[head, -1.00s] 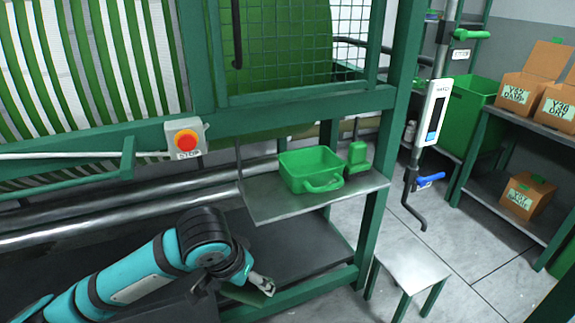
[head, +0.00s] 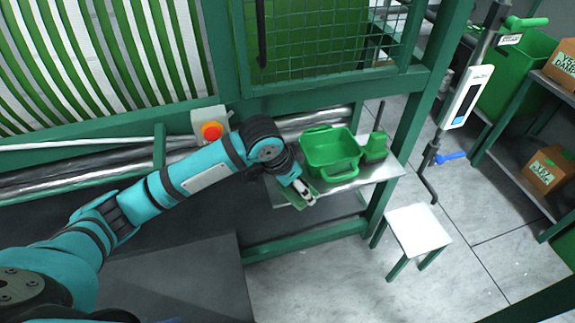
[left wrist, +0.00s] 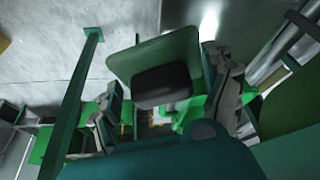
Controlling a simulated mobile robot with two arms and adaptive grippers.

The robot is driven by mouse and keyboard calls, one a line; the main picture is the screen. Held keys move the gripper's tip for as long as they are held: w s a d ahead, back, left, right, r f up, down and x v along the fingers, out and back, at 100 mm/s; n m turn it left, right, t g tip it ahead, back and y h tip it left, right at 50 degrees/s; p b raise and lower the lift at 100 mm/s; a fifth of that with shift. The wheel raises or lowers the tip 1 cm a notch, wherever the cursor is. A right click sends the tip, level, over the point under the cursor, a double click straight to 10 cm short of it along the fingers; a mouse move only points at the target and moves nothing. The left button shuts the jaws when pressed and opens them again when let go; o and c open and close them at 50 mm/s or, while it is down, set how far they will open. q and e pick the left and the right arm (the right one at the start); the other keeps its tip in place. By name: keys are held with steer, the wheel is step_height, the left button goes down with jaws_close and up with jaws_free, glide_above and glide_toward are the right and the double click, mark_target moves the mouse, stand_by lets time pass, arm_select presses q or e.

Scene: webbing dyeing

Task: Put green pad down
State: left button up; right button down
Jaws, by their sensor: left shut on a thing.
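My left gripper (head: 304,195) is shut on the green pad (head: 284,198) at the left front edge of the metal shelf (head: 345,186). In the head view the gripper covers much of the pad. In the left wrist view the pad (left wrist: 130,60) is a flat green plate with a dark block (left wrist: 162,86) on its near face, between the fingers (left wrist: 165,103). I cannot tell whether the pad touches the shelf. A green tub (head: 330,150) with a handle stands on the shelf, just behind and right of the gripper. My right gripper is not in view.
A green holder (head: 375,147) stands at the shelf's right end, beside the tub. A red stop button (head: 211,130) is on the frame above my forearm. A small white stool (head: 418,230) stands on the floor at right. The shelf's front right is clear.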

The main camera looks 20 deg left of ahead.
arm_select(q)
steer(key=w+a, duration=0.1)
steer(key=w, duration=0.1)
steer(key=w+a, duration=0.2)
steer(key=w, duration=0.1)
steer(key=w+a+p, duration=0.1)
steer(key=w, duration=0.1)
steer(key=shift+w+a+f, duration=0.15)
steer(key=shift+a+f, duration=0.1)
steer(key=shift+f, duration=0.1)
step_height(320, 180, down, 3)
steer(key=shift+a+f+p, duration=0.1)
steer(key=shift+f+p, duration=0.1)
steer(key=shift+p, duration=0.45)
steer(key=shift+w+f, duration=0.1)
steer(key=shift+f, duration=0.1)
steer(key=o, duration=0.9)
steer(key=b+v, duration=0.1)
steer(key=v, duration=1.1)
